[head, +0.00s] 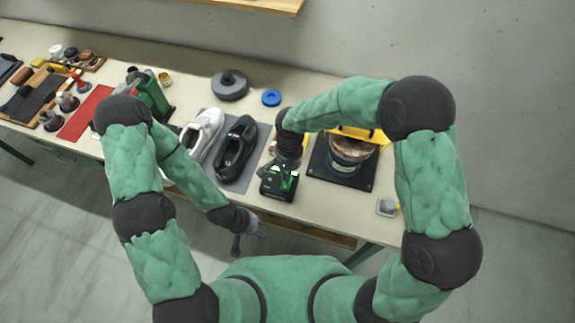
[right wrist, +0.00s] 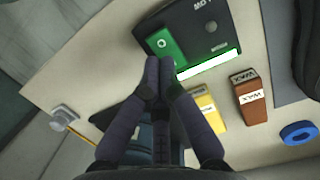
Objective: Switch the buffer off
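A black control box (head: 276,184) with a green panel stands near the table's front edge, right of the shoes. In the right wrist view the box (right wrist: 205,35) shows a green part with a white ring mark, a dark round knob, lettering and a bright white strip. My right gripper (right wrist: 160,70) has its fingers together and empty, with the tips over or against the edge of the green part; contact is unclear. A round brown-topped drum (head: 350,152) on a black base, perhaps the buffer, stands to the right. My left gripper (head: 248,240) hangs by the table's front edge, fingers apart, empty.
A white shoe (head: 203,132) and a black shoe (head: 236,150) lie on a grey mat. Yellow (right wrist: 207,112) and brown (right wrist: 250,97) wax blocks lie near the box. A blue ring (head: 271,97) and dark disc (head: 229,84) lie behind. A green machine (head: 152,97) stands left.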

